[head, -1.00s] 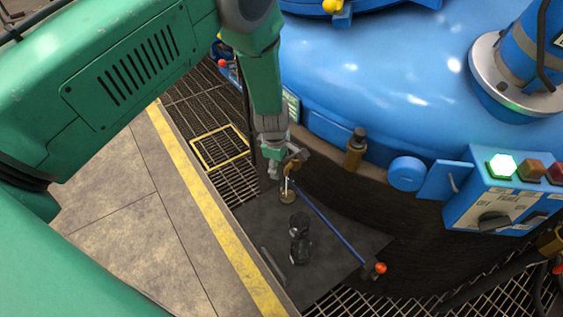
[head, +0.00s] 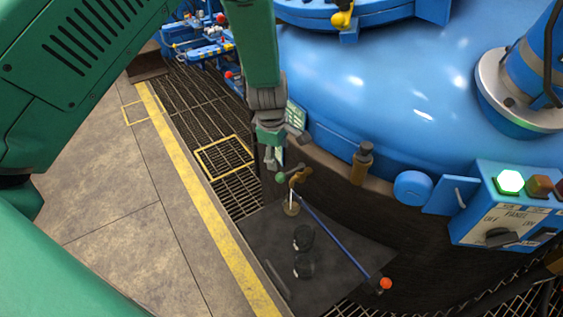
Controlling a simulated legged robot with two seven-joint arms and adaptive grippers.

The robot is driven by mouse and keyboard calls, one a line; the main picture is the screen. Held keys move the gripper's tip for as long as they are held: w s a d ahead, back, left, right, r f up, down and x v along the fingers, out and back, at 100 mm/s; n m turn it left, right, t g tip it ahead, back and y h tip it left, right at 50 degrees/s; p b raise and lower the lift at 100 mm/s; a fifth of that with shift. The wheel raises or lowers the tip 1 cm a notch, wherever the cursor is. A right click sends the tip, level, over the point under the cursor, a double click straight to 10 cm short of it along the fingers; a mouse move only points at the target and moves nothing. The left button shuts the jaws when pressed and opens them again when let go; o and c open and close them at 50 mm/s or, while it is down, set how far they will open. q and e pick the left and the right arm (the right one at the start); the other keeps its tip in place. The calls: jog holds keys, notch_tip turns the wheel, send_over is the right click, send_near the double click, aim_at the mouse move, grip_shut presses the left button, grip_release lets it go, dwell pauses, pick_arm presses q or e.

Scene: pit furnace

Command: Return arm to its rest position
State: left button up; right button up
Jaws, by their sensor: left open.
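My left arm comes in from the left as large green links and reaches down to my left gripper (head: 283,160). The gripper is open and empty, pointing down above the dark plate (head: 350,245) beside the blue furnace. Below its fingers, apart from it, is a small green knob (head: 282,178) by a brass-coloured fitting on a short post. My right gripper is not in view.
The blue furnace (head: 370,90) fills the upper right. A control box (head: 500,210) with a lit green lamp is at the right. A blue rod (head: 335,240) with an orange ball end slants across the plate. Floor with a yellow stripe (head: 205,190) lies left, beside grating (head: 200,115).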

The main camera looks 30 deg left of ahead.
pick_arm(q)
jog(key=shift+a+r, duration=0.2)
jog(key=shift+r, duration=0.1)
jog(key=shift+d, duration=0.35)
jog(key=s+a+f+m+g+y+b, duration=0.1)
jog(key=s+a+f+m+b, duration=0.15)
jog(key=s+f+m, duration=0.55)
jog(key=s+a+f+m+b, duration=0.1)
jog(key=s+f+m+b, duration=0.2)
jog(key=s+f, duration=0.75)
jog(key=s+d+f+m+b, duration=0.1)
jog(key=s+d+m, duration=0.1)
jog(key=s+m, duration=0.2)
jog(key=s+d+f+m+h+b, duration=0.1)
jog(key=s+m, duration=0.4)
jog(key=s, duration=0.5)
jog(key=shift+d+f+g+b, duration=0.3)
jog(key=shift+d+f+b, duration=0.1)
jog(key=shift+f+b, duration=0.25)
jog(key=shift+w+a, duration=0.15)
jog(key=shift+w, duration=0.05)
